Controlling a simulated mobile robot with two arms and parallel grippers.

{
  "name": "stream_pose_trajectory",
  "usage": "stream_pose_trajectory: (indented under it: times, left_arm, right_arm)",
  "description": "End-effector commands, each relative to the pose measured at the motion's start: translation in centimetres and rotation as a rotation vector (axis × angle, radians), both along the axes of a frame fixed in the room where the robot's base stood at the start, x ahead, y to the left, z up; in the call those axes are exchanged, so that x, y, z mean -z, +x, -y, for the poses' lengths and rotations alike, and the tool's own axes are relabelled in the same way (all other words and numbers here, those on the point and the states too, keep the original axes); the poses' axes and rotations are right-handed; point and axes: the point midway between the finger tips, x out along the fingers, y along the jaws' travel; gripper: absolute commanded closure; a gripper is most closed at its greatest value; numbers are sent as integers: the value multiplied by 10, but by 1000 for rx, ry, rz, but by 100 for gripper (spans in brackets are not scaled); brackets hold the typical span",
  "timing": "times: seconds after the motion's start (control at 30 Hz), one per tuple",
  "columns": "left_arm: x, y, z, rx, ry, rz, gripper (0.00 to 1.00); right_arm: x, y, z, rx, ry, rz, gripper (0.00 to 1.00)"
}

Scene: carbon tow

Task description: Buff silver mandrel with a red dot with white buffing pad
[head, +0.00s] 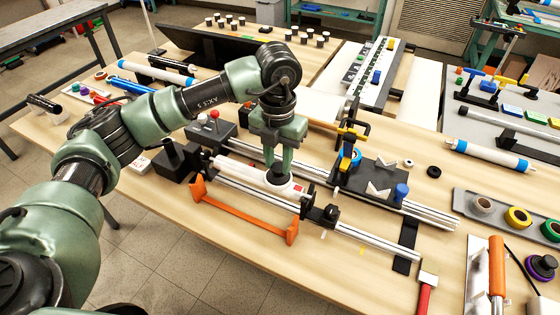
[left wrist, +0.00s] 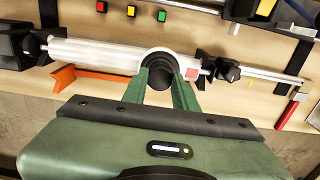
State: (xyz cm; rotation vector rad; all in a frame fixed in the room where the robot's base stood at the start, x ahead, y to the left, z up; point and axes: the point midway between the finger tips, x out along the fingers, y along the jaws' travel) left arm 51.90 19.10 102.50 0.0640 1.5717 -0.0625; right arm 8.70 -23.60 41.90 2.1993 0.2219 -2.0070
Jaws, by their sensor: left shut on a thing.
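The silver mandrel (head: 240,172) lies across the winding rig in the middle of the table. A red mark (head: 298,188) shows near its right end, and also in the left wrist view (left wrist: 192,73). My left gripper (head: 279,170) points down over the right part of the mandrel. Its fingers are shut on a dark round knob (left wrist: 160,78), which looks like the handle of the buffing pad. A pale rim (left wrist: 160,51) shows around the knob, against the mandrel. Whether the pad's face touches the mandrel is hidden. My right gripper is not in view.
An orange bar (head: 240,217) stands along the front of the rig. Steel rails (head: 365,241) run right. A red-handled hammer (head: 426,290) and a grey tray (head: 505,225) of spools are at right.

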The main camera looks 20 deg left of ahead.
Motion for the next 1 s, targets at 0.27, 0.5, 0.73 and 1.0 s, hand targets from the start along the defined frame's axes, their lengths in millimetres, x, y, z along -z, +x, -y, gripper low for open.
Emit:
stream_pose_trajectory:
  times: [0.27, 0.5, 0.73, 1.0]
  left_arm:
    - [1, 3, -29, -4, 0, 0, 100]
    - [1, 4, -41, -4, 1, 0, 100]
    - [2, 5, -65, -5, 2, 0, 100]
    - [2, 6, -81, -4, 2, -2, 100]
  right_arm:
    - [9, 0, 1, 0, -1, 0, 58]
    - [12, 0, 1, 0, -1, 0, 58]
    - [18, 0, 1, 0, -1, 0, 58]
    - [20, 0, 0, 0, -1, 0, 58]
